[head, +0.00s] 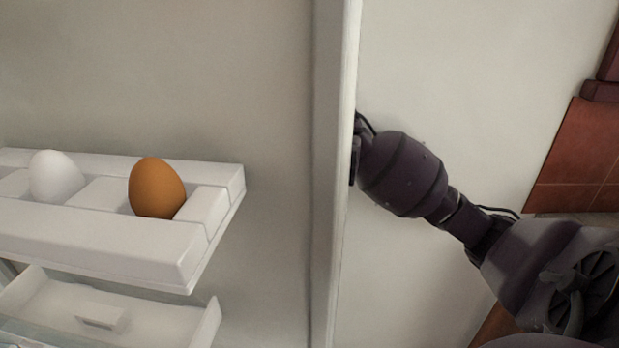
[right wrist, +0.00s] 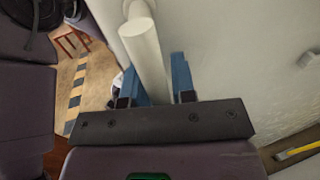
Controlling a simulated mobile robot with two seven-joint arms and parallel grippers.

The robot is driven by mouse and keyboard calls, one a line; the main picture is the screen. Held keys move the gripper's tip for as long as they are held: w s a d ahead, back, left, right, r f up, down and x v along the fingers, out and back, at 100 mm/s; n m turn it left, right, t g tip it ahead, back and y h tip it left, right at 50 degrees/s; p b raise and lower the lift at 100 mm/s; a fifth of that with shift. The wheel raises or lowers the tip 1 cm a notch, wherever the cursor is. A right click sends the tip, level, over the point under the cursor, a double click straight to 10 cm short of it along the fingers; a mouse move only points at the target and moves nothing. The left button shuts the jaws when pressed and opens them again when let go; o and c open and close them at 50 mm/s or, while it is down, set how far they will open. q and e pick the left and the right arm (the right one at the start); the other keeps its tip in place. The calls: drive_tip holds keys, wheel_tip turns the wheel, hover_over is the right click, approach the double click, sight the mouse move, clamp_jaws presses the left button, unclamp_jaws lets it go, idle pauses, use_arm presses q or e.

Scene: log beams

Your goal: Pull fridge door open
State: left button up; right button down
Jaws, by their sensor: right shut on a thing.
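The fridge door (head: 430,60) shows in the head view as a pale panel with a vertical edge (head: 335,180) near the middle. The fridge's inside shows left of that edge, so the door stands open. In the right wrist view a white bar handle (right wrist: 145,48) stands off a pale surface (right wrist: 240,60). My right gripper (right wrist: 155,82) has its blue fingers on both sides of the handle and is shut on it. In the head view my right gripper (head: 356,150) is at the edge, its fingertips mostly hidden. My left gripper is not in view.
A white egg rack (head: 100,240) at left holds a white egg (head: 55,177) and a brown egg (head: 157,188). A white bin (head: 150,315) is below it. Red-brown tiles (head: 580,155) are at far right. The wrist view shows floor with a striped line (right wrist: 75,95).

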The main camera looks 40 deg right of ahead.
drive_tip(key=c, duration=1.3)
unclamp_jaws()
drive_tip(key=o, duration=0.3)
drive_tip(key=shift+s+d, duration=0.15)
drive_tip(key=shift+d, duration=0.05)
drive_tip(key=shift+a, duration=0.1)
wheel_tip(320, 180, up, 20)
drive_tip(key=p, duration=0.2)
drive_tip(key=shift+p, duration=0.3)
